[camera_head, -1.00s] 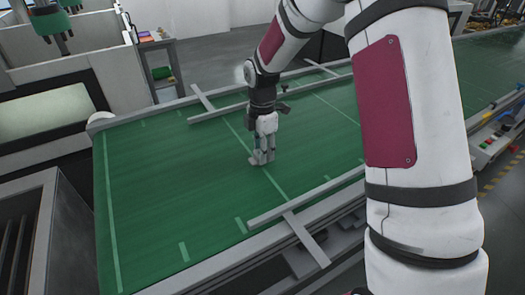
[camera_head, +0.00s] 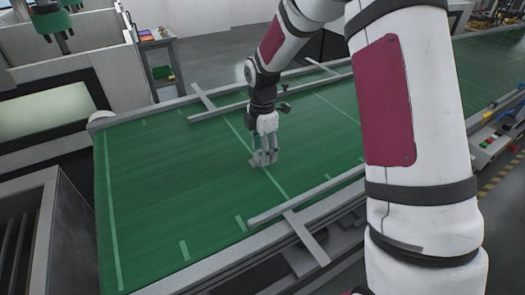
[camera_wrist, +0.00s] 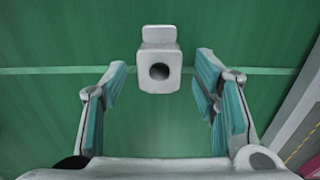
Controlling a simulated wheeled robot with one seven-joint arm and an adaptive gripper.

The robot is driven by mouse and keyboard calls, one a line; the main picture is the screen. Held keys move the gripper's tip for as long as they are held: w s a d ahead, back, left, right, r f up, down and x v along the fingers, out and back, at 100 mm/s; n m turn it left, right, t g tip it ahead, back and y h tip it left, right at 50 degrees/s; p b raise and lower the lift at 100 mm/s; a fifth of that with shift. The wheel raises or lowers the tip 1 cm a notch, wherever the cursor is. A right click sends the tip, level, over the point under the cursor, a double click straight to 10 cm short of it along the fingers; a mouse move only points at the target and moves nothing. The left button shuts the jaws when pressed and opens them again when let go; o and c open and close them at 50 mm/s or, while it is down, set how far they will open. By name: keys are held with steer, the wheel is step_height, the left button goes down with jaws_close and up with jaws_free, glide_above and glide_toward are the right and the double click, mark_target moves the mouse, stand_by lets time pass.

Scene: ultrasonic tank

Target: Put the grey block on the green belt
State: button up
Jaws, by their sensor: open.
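The grey block (camera_wrist: 160,72) shows in the wrist view as a pale piece with a round dark hole and a narrower part at its far end. It appears to rest on the green belt (camera_wrist: 60,45), close to a light cross line. My gripper (camera_wrist: 161,62) is open, with one teal-padded finger on each side of the block and a visible gap at both sides. In the head view my gripper (camera_head: 264,159) points down, low over the middle of the belt (camera_head: 165,190). The block is hard to tell from the fingers there.
Grey guide rails (camera_head: 305,207) run along the near side of the belt, and another rail (camera_head: 225,112) along the far side. The belt left of my gripper is clear. A dark slatted metal bin (camera_head: 60,235) stands at the lower left.

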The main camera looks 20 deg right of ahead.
steer(key=s+r+m+t+b, duration=0.1)
steer(key=s+r+m, duration=0.15)
steer(key=r, duration=0.65)
steer(key=s+r+m, duration=0.2)
steer(key=s+r, duration=0.2)
steer(key=r, duration=0.5)
steer(key=s+r+m+t, duration=0.2)
steer(key=s+m, duration=0.6)
steer(key=s, duration=0.3)
steer(key=s+r+m+t, duration=0.2)
steer(key=s+m, duration=0.5)
steer(key=s, duration=0.4)
steer(key=shift+m, duration=0.35)
steer(key=shift+d, duration=0.1)
